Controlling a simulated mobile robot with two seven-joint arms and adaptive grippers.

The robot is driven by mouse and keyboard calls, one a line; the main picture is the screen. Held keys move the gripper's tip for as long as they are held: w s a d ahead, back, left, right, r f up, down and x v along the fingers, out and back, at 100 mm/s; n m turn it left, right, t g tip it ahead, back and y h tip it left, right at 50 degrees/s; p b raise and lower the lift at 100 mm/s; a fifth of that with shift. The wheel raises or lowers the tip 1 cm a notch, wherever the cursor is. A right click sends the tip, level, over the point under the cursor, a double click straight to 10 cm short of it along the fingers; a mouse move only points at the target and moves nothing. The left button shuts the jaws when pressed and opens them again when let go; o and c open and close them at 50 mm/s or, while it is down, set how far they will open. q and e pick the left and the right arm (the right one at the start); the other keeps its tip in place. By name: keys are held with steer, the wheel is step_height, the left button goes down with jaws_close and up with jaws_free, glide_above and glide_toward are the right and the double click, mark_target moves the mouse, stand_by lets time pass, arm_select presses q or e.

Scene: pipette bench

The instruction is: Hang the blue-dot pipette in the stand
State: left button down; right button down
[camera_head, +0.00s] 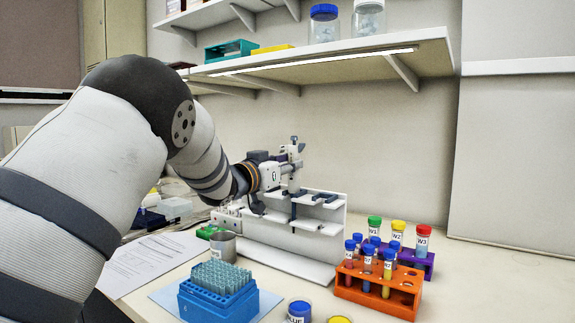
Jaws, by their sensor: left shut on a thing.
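The white pipette stand (338,222) is on the bench, with a slotted upper rail and a flat base. My left gripper (282,172) is at the upper left part of the stand, above its rail. It is shut on a light grey pipette (296,150), which looks roughly upright, with its top above the gripper. The blue dot cannot be made out. The pipette's lower part is near the rail; I cannot tell whether it sits in a slot or touches the stand. My right gripper is out of view.
A blue tip rack (205,307) stands in front of the stand. An orange tube rack (378,303) and a purple rack (428,262) with capped tubes stand to the right. A grey cup (223,246) and papers (150,262) are on the left. A shelf (320,62) hangs above.

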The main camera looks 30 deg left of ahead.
arm_select(q)
steer(key=shift+f, duration=0.3)
steer(key=c, duration=1.2)
jaws_free()
steer(key=s, duration=0.8)
steer(key=s+a, duration=0.1)
steer(key=s, duration=0.3)
steer(key=shift+f, duration=0.3)
